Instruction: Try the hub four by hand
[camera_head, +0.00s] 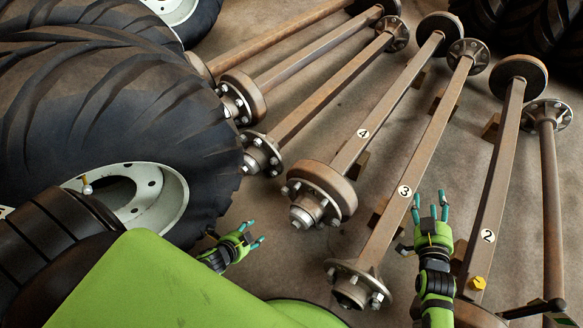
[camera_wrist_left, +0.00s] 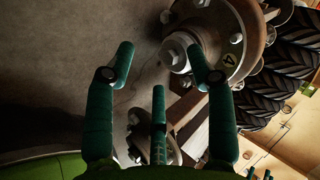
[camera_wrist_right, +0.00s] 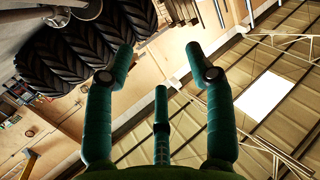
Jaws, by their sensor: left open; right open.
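The hub of axle four (camera_head: 320,192) is a rusty drum with a studded flange and a pale centre cap, at the near end of the beam marked 4 (camera_head: 363,133). My left gripper (camera_head: 255,234) is open and empty, to the left of and nearer than this hub, apart from it. In the left wrist view, a studded hub (camera_wrist_left: 205,27) with a 4 label beyond it lies ahead of the open fingers (camera_wrist_left: 161,58). My right gripper (camera_head: 430,205) is open and empty, its fingers pointing up, between axles three and two.
Axle three's hub (camera_head: 357,284) lies between my grippers. Axle two (camera_head: 488,215) bears a yellow piece (camera_head: 477,283) near its end. Large tyres (camera_head: 110,105) crowd the left. More axles lie behind and at the right. Bare concrete shows between the beams.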

